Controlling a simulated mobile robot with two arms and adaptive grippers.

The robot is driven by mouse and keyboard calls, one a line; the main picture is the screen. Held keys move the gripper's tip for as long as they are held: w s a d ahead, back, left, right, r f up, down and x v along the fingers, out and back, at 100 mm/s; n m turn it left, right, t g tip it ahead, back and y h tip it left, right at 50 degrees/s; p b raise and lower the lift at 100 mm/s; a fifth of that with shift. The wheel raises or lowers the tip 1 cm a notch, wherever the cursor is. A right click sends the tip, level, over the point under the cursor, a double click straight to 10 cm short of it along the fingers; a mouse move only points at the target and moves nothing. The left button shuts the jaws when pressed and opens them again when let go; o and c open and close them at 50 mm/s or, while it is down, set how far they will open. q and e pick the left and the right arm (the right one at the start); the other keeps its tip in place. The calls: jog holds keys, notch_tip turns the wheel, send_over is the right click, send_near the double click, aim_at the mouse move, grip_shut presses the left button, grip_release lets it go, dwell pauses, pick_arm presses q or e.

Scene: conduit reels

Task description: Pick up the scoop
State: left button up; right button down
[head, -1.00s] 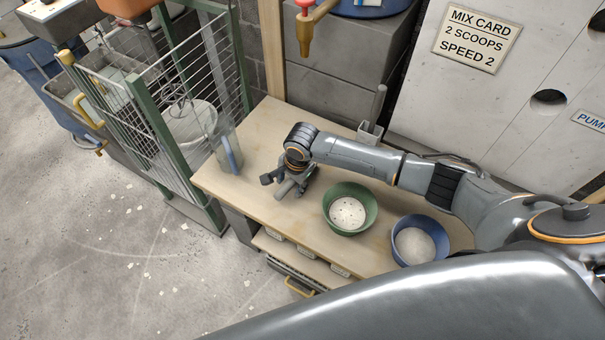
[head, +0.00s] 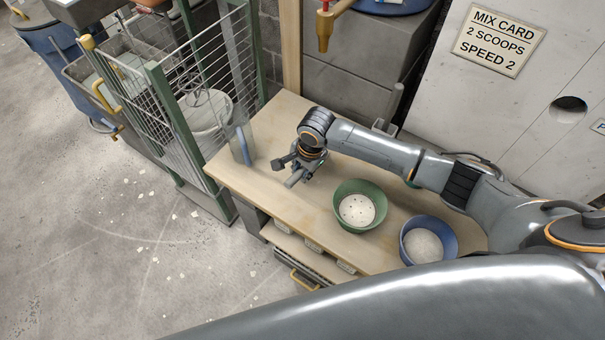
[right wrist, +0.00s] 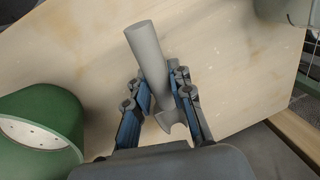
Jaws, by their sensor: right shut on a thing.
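The grey scoop (right wrist: 148,58) shows in the right wrist view, with its round handle pointing up the picture and its small curved bowl (right wrist: 172,120) between the fingers. My right gripper (right wrist: 156,84) is shut on the scoop. In the head view my right gripper (head: 299,168) is over the left part of the wooden bench (head: 300,205), with the scoop's handle (head: 294,179) sticking out to the lower left. I cannot tell how far the scoop is above the bench top. My left gripper is not in view.
A green bowl (head: 336,201) with white contents stands right of the gripper, and a blue bowl (head: 451,246) farther right. A clear container with a blue item (head: 243,146) stands at the bench's left end.

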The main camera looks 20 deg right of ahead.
jog(key=s+a+r+p, duration=0.1)
jog(key=s+a+r, duration=0.1)
jog(key=s+r, duration=0.3)
jog(key=s+a+r, duration=0.2)
jog(key=s+r, duration=0.3)
jog(key=s, duration=0.3)
jog(key=shift+a+p, duration=0.4)
jog(key=shift+s, duration=0.1)
jog(key=s+d+r+n+g+y, duration=0.1)
jog(key=s+d+n, duration=0.4)
jog(key=d+n, duration=0.3)
jog(key=shift+d+r+n+g+p, duration=0.25)
jog(key=shift+n+g+p, duration=0.2)
jog(key=shift+n, duration=1.45)
